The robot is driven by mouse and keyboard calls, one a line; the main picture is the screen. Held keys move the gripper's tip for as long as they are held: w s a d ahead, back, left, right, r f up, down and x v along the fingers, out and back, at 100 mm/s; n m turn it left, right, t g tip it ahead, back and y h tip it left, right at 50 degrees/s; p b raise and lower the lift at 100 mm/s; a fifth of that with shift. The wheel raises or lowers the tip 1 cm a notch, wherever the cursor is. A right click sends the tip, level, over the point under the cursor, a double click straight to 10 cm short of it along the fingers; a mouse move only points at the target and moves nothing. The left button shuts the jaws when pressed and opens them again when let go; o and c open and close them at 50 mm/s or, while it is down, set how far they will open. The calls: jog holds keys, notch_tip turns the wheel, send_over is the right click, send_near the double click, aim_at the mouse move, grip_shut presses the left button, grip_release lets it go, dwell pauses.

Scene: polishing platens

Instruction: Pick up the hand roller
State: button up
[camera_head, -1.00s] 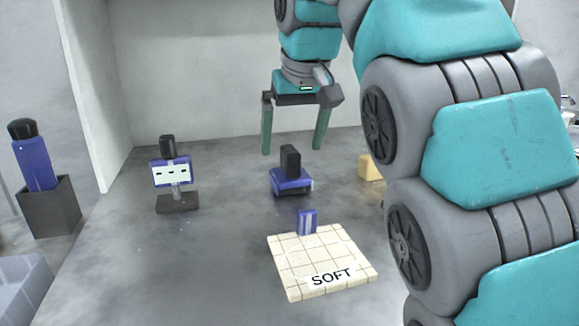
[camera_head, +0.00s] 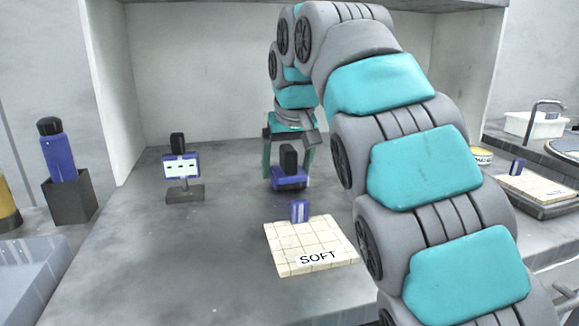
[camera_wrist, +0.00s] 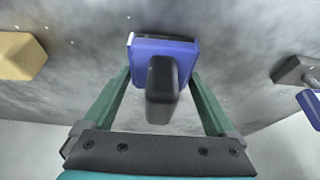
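A blue block-shaped tool with an upright black handle, which I take to be the hand roller (camera_head: 288,181), stands on the grey bench below my gripper. In the wrist view the hand roller (camera_wrist: 163,80) shows its blue body and black handle centred between my fingers. My gripper (camera_head: 288,172) is open, with its two green fingers pointing down, one on each side of the handle. In the wrist view my gripper (camera_wrist: 161,80) shows gaps between the fingers and the handle. Whether a fingertip touches the blue body cannot be told.
A cream tiled pad marked SOFT (camera_head: 312,245) lies in front, with a small blue block (camera_head: 299,211) at its back edge. A blue and white device on a stand (camera_head: 182,168) is to the left. A yellow block (camera_wrist: 20,56) shows in the wrist view.

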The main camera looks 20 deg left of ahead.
grip_shut()
dwell(0.5)
jog(key=shift+r, duration=0.1)
